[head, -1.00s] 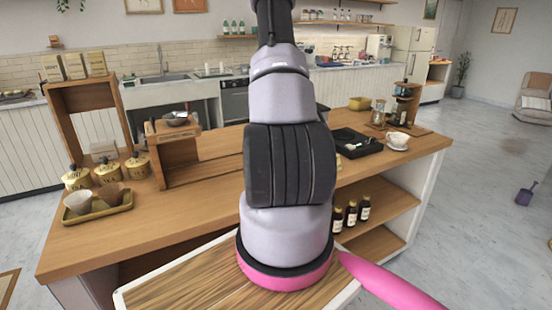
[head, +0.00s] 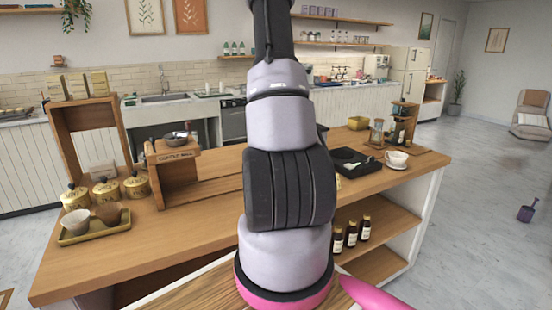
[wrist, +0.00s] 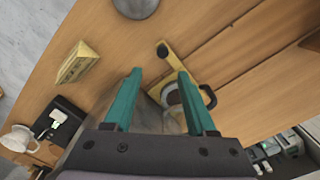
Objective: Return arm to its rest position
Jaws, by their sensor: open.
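My arm stands upright through the middle of the head view, and its gripper is out of that picture beyond the top edge. In the wrist view my gripper (wrist: 158,72) is open, with its two teal fingers spread apart. The fingers point over the wooden counter (wrist: 240,85). A yellow object with a dark handle (wrist: 205,97) shows between and beyond the fingers, at a depth I cannot judge. Nothing is visibly gripped.
The counter (head: 215,215) holds a tray (head: 92,232) with cups, gold canisters (head: 105,189), a wooden stand (head: 172,190), a black tray (head: 357,163) and a white cup (head: 396,159). Bottles (head: 351,235) stand on a shelf below. Open floor (head: 480,190) lies to the right.

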